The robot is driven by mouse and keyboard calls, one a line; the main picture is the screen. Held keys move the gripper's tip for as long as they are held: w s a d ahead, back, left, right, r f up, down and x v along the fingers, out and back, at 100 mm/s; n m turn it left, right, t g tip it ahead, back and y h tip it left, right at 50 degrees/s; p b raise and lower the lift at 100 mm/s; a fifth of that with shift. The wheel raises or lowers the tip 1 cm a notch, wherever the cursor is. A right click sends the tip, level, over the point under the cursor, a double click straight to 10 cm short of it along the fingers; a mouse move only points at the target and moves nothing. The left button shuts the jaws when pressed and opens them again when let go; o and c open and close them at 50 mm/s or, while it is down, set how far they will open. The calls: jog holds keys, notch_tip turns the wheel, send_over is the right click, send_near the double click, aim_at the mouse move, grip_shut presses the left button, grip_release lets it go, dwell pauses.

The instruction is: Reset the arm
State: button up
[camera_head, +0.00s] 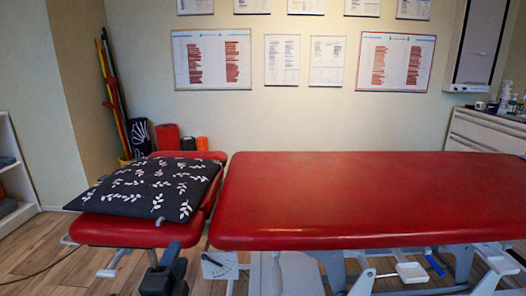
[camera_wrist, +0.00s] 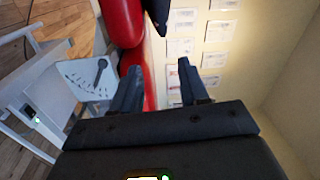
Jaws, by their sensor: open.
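My gripper (camera_wrist: 158,72) shows in the wrist view with its two dark fingers apart and nothing between them. It is seen close to the red treatment table (camera_head: 360,195), whose padding also shows at the upper left of the wrist view (camera_wrist: 121,20). In the head view, a dark shape at the bottom left, beside the table's grey angle gauge (camera_head: 219,267), may be part of my arm; I cannot tell.
A black pillow with white leaves (camera_head: 152,187) lies on the table's head section. Red rolls (camera_head: 167,136) and coloured poles (camera_head: 111,95) stand by the back wall. A white shelf (camera_head: 14,170) is at the left and a white cabinet (camera_head: 484,132) at the right. Wooden floor shows lower left.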

jog(key=s+d+f+n+t, duration=0.1)
jog(key=s+d+f+n, duration=0.3)
jog(key=d, duration=0.7)
jog(key=s+d+f+n, duration=0.2)
jog(key=s+d+f, duration=0.3)
jog(key=d, duration=0.6)
jog(key=s+d+n+y, duration=0.1)
jog(key=s+d+n, duration=0.2)
jog(key=s+d, duration=0.5)
jog(key=s+d+n+y, duration=0.1)
jog(key=s+d+n, duration=0.3)
jog(key=s, duration=0.7)
jog(key=s+d+r+n+g+h, duration=0.1)
jog(key=s+d+r+g, duration=0.1)
jog(key=s+r, duration=0.35)
jog(key=s+d+r+n+g, duration=0.1)
jog(key=s+d+r+n, duration=0.1)
jog(key=s, duration=0.6)
jog(key=s+d+r+n+g+h, duration=0.1)
jog(key=s+d+r+g, duration=0.15)
jog(key=s, duration=0.45)
notch_tip(320, 180, up, 15)
jog(key=p, duration=1.4)
